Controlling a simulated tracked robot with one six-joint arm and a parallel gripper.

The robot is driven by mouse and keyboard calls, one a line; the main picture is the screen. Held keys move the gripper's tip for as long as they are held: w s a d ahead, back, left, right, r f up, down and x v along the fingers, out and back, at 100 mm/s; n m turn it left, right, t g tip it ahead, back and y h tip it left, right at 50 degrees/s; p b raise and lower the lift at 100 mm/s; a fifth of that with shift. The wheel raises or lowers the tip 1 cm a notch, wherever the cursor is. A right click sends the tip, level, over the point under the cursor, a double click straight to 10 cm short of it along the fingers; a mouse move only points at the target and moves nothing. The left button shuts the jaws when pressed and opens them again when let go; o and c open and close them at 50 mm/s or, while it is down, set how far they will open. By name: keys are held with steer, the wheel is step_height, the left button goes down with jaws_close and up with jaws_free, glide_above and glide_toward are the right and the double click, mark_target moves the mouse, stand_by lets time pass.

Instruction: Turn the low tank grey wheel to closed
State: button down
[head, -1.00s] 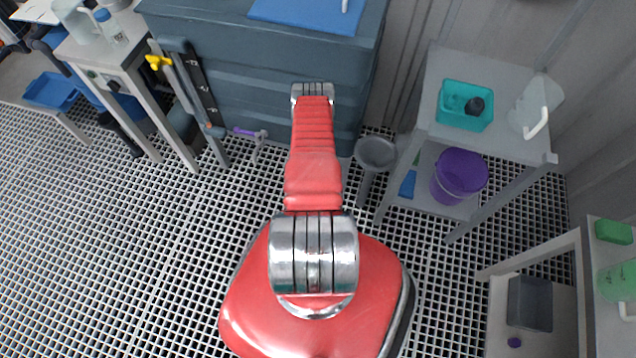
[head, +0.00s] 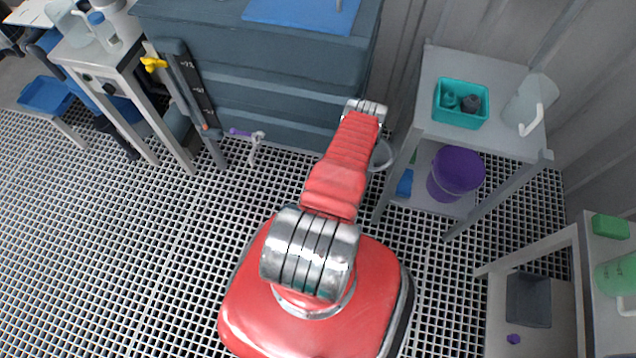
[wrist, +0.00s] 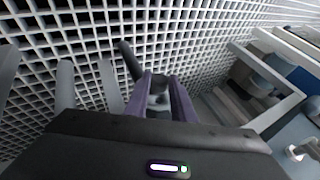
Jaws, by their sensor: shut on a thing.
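The grey wheel (head: 385,158) is a round grey piece low beside the blue-grey tank (head: 270,95). In the head view it is mostly hidden behind my red arm. In the wrist view my gripper (wrist: 161,84) has its two purple fingers closed on a dark grey piece (wrist: 159,98), which I take to be the wheel. The wheel's full outline and its turn angle cannot be made out. My gripper's fingers are hidden in the head view.
Right of my arm stands a grey table with a teal bin (head: 461,103) and a clear jug (head: 531,103), a purple bucket (head: 455,174) on its lower shelf. A purple-handled valve (head: 241,133) is low on the tank's left. The grating floor at left is open.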

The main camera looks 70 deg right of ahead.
steer(key=shift+s+d+f+m+t, duration=0.2)
steer(key=shift+s+m+t, duration=0.1)
steer(key=shift+t, duration=0.6)
steer(key=shift+s+d+f+m+t, duration=0.1)
steer(key=shift+s+f+m+t, duration=0.15)
steer(key=shift+t, duration=0.65)
steer(key=shift+r+t, duration=0.1)
steer(key=shift+t, duration=0.2)
steer(key=c, duration=1.8)
jaws_free()
steer(key=shift+o, duration=1.4)
steer(key=shift+a, duration=0.1)
steer(key=shift+w, duration=0.1)
steer(key=shift+a+r, duration=0.1)
steer(key=v, duration=1.3)
steer(key=shift+s+r, duration=0.15)
steer(key=shift+s, duration=0.25)
